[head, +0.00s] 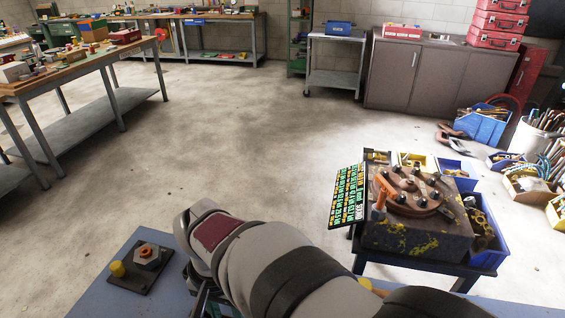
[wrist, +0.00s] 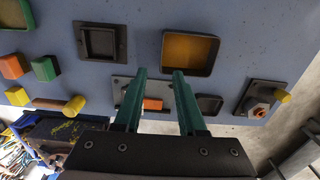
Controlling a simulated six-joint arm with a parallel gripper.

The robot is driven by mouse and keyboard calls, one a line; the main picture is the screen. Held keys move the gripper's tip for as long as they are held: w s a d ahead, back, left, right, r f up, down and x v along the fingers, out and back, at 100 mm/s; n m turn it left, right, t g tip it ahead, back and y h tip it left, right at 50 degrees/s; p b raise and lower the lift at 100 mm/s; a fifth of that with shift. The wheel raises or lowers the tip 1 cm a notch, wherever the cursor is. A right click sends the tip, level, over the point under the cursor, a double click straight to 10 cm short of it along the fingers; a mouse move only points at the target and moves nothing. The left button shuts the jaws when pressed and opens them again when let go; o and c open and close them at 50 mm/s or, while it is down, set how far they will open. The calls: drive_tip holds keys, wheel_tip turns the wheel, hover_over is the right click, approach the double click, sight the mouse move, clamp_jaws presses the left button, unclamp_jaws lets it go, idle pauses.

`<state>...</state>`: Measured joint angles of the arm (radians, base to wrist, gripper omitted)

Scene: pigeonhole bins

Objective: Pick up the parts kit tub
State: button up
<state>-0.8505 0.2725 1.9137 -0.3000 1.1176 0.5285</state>
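My gripper (wrist: 159,72) is open in the wrist view, its two green fingers apart with nothing gripped. Beyond its tips is a dark-rimmed square tub (wrist: 190,53) with an amber inside. A black square tray (wrist: 102,41) lies left of it, and a small dark tray (wrist: 209,104) lies right of the fingers. No label shows which is the parts kit tub. An orange block (wrist: 152,104) on a grey plate shows between the fingers; I cannot tell its depth from them. In the head view my arm hides most of the gripper and these trays.
A stand with a dark machine block (head: 415,215) and blue bins is at right.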

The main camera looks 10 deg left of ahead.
drive_tip(key=f, duration=1.6)
drive_tip(key=shift+w+a, duration=0.25)
drive_tip(key=shift+w, duration=0.05)
clamp_jaws()
idle(0.4)
